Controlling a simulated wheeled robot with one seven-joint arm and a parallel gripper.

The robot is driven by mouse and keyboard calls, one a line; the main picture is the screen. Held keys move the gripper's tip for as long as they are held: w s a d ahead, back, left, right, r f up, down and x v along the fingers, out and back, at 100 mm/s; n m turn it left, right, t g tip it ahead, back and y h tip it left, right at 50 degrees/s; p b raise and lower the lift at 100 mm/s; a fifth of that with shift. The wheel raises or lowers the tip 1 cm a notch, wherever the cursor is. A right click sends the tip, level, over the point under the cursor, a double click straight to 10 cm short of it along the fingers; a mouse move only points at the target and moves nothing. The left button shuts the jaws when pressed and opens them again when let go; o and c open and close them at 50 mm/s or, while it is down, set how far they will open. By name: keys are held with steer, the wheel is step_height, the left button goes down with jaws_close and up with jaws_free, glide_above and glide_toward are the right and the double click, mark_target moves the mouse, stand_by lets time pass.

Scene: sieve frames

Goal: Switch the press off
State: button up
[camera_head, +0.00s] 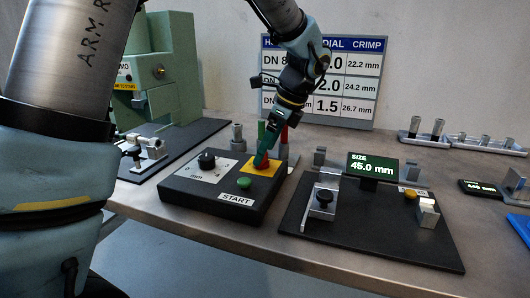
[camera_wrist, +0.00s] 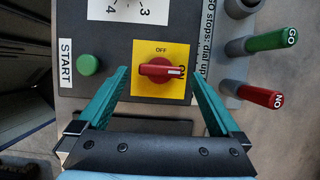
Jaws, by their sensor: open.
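A red rotary switch (camera_wrist: 160,70) sits on a yellow plate (camera_wrist: 158,91) marked OFF and ON. In the wrist view OFF is at the top and ON at the right. The knob's bar lies sideways, its pale mark toward ON. My gripper (camera_wrist: 161,78) is open, its green fingers on either side of the knob, with visible gaps. In the head view my gripper (camera_head: 263,157) points down over the plate on the black control box (camera_head: 212,208) and hides part of the switch. Whether the fingertips reach knob height is unclear.
A green START button (camera_head: 244,182) and a black dial (camera_head: 206,160) share the box. Green (camera_wrist: 272,41) and red (camera_wrist: 260,96) GO and NO gauges stand close beside it. A gauge station with a display (camera_head: 376,167) is at right; the green press (camera_head: 165,75) is behind left.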

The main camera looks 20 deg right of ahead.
steer(key=shift+x, duration=1)
steer(key=c, duration=1.3)
